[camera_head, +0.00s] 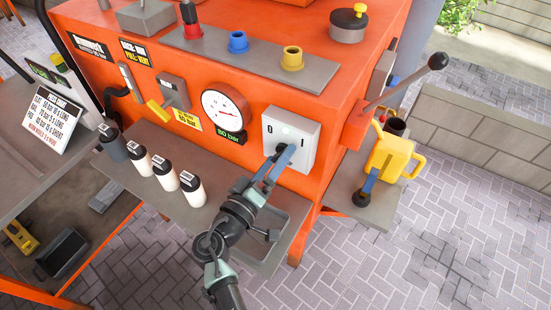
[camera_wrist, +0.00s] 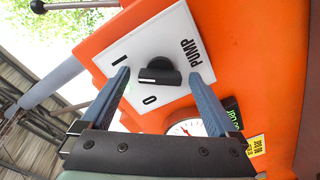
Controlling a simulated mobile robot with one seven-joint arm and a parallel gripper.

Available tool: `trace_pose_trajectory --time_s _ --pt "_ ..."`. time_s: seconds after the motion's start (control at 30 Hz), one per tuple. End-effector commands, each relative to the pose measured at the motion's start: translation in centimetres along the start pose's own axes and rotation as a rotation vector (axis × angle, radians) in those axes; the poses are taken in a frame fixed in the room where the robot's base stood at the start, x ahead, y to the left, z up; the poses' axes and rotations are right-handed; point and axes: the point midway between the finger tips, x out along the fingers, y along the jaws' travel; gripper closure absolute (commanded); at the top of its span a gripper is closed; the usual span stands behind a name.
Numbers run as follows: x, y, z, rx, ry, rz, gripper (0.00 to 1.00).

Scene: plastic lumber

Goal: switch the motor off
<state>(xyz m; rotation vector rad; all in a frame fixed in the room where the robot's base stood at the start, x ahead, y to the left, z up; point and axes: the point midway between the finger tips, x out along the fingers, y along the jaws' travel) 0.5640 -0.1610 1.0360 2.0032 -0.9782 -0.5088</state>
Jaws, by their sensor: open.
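A white switch plate (camera_head: 302,128) is on the right part of the orange machine's front. It carries O and I marks. In the wrist view the plate (camera_wrist: 140,48) reads PUMP and has a black rotary knob (camera_wrist: 158,72) with a raised bar and a small pale mark at its left end. My gripper (camera_head: 281,157) is in front of the plate. In the wrist view its blue fingers (camera_wrist: 159,74) are apart, one on each side of the knob, with visible gaps. Whether the fingertips touch the plate cannot be told. In the head view the fingers partly hide the knob.
A round gauge (camera_head: 225,115) and a yellow-handled lever (camera_head: 160,110) are left of the plate. Several bottles (camera_head: 165,170) stand on the shelf below. A black-knobbed lever (camera_head: 405,82) and a yellow jug (camera_head: 390,160) are at the right.

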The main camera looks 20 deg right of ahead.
Motion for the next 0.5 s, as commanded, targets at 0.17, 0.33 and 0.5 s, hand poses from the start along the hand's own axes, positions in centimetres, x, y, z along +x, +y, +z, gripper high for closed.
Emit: trace_pose_trajectory --time_s 0.17,0.33,0.5 --pt "-0.04 -0.01 -0.01 0.000 0.000 0.000 0.28" --pt "-0.05 -0.01 -0.01 0.000 0.000 0.000 0.59" --pt "-0.06 -0.01 -0.01 -0.001 0.000 0.000 0.90"
